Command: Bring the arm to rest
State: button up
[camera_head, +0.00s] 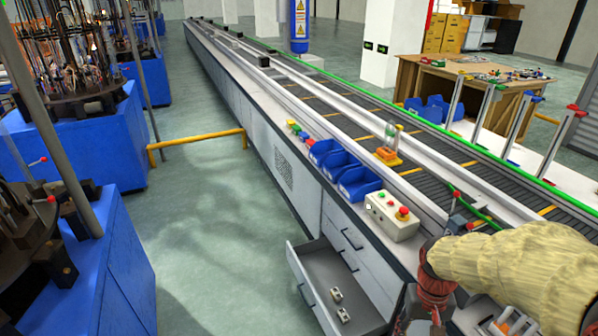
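My arm (520,265), in a pale yellow padded sleeve, reaches in from the lower right over the near end of the conveyor bench. A red and dark part (435,285) shows at the sleeve's left end, by the bench's front edge. The picture's bottom edge cuts it off. I cannot make out gripper fingers there, nor whether anything is held.
An open drawer (318,262) with small metal parts juts into the aisle. A control box (391,216), blue bins (360,183) and an orange fixture (388,156) stand on the bench. Blue machines (120,235) line the left.

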jog(key=s+a+r+n+t, duration=0.1)
jog(key=s+a+r+t, duration=0.1)
jog(key=r, duration=0.3)
jog(key=s+a+r+t, duration=0.2)
jog(key=a+r, duration=0.3)
jog(key=r, duration=0.1)
jog(key=s+a+r+n+t+b, duration=0.1)
jog(key=s+a+r+t, duration=0.1)
jog(key=r, duration=0.3)
jog(key=shift+s+a+r+n+t, duration=0.15)
jog(key=shift+a+r+n+t, duration=0.15)
jog(key=shift+a, duration=0.55)
jog(key=shift+c, duration=0.5)
